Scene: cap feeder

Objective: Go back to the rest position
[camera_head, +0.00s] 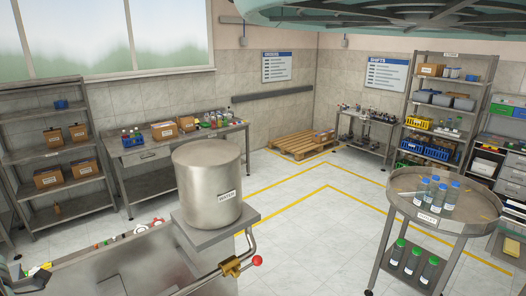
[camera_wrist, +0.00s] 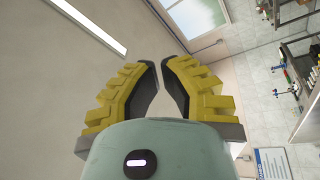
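My gripper (camera_wrist: 159,64) shows in the wrist view with two yellow fingers and dark inner pads. The fingers lean toward each other, and a narrow gap shows between their tips. Nothing is held between them. Beyond the fingers are a pale wall or ceiling, a light strip and a window. The gripper does not show in the head view, so its place relative to the furniture there cannot be told.
A steel hopper (camera_head: 208,183) stands on a machine in front, with a red-knobbed brass valve (camera_head: 231,266) beside it. A round steel table (camera_head: 403,205) at right holds several capped bottles. A workbench (camera_head: 182,148) and pallet (camera_head: 300,146) stand behind. The marked floor between is clear.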

